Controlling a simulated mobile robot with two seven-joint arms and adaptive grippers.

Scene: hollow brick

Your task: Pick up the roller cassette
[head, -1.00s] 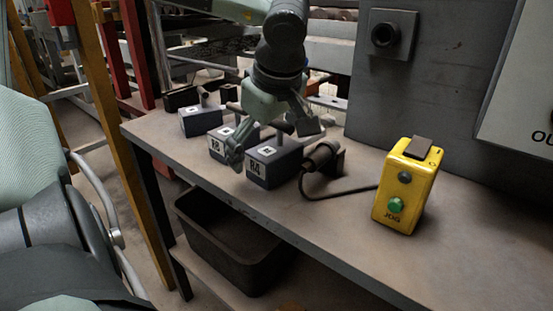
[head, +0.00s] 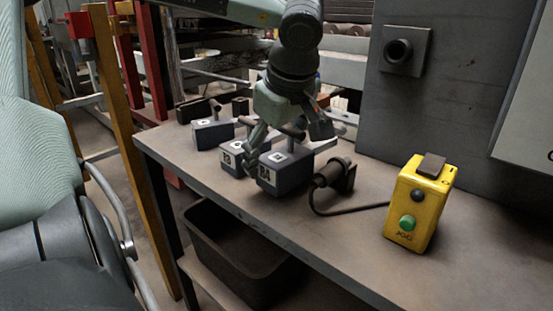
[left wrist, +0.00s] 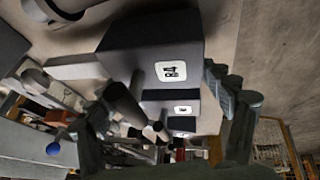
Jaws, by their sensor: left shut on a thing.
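The roller cassette I hold is a dark grey-blue block (head: 287,175) with a white label that seems to read R4 and a dark T-shaped handle on top. The gripper is shut on this cassette; the exact contact is hard to see. The cassette seems slightly above the bench. In the left wrist view the block (left wrist: 150,45) and its handle show between the fingers (left wrist: 165,125). My right gripper is not in view.
Similar cassettes stand close to the left, a second (head: 232,161) and a third (head: 212,134). A black corded plug-like part (head: 335,175) lies just right. A yellow JOG box (head: 420,203) stands farther right on the bench (head: 345,235). A black bin (head: 240,255) is below.

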